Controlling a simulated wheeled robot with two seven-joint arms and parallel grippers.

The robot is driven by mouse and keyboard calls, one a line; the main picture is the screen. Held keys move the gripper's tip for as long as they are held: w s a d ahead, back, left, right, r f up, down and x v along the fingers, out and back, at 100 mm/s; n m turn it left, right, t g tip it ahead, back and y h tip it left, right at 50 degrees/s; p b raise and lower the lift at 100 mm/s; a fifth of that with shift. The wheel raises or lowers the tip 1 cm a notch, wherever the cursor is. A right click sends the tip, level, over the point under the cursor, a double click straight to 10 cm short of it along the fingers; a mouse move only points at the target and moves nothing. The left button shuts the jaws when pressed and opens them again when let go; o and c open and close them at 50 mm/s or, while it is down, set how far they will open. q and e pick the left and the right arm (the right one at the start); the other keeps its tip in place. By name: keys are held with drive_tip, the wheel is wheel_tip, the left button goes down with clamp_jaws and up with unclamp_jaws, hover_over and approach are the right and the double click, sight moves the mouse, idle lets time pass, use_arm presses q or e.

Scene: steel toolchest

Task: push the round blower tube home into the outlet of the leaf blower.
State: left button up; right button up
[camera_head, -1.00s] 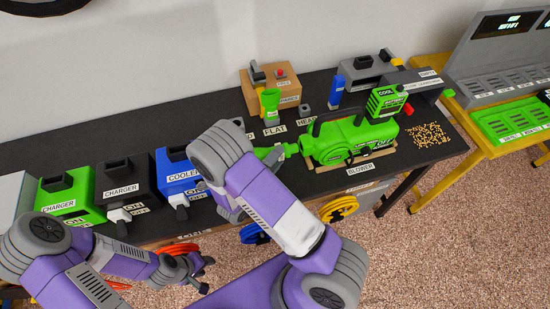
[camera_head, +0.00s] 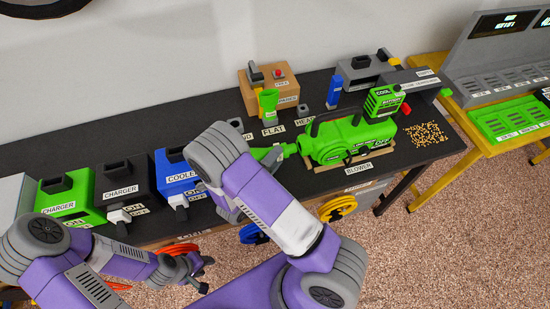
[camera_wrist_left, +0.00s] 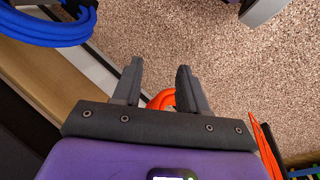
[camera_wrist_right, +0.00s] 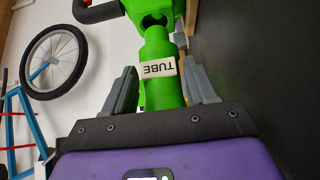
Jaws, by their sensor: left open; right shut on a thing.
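The green leaf blower (camera_head: 338,141) sits on a light stand on the dark bench, its outlet toward the left in the head view. The green round tube (camera_head: 289,150) lies in line with the outlet, partly hidden by my right arm. In the right wrist view my right gripper (camera_wrist_right: 164,82) is shut on the tube (camera_wrist_right: 158,47), around its TUBE label. The tube's far end is at the blower outlet (camera_wrist_right: 153,20), where a dark opening shows; how deep it sits I cannot tell. My left gripper (camera_wrist_left: 158,75) is open and empty, out over the floor in front of the bench.
Chargers and a blue cooler (camera_head: 180,178) stand on the bench to the left. Coiled hoses (camera_head: 338,208) hang below the bench front.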

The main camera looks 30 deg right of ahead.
sight(288, 156)
drive_tip(key=shift+p, duration=0.5)
idle(0.7)
drive_tip(key=shift+s+d, duration=0.1)
drive_tip(key=shift+d, duration=0.2)
drive_tip(key=shift+d, duration=0.1)
clamp_jaws()
drive_tip(key=shift+d, duration=0.2)
drive_tip(key=shift+s+d+p, duration=0.25)
drive_tip(key=shift+d, duration=0.5)
drive_tip(key=shift+s+d+p, duration=0.2)
drive_tip(key=shift+d, duration=0.55)
drive_tip(key=o, duration=1.2)
unclamp_jaws()
drive_tip(key=shift+a, duration=0.1)
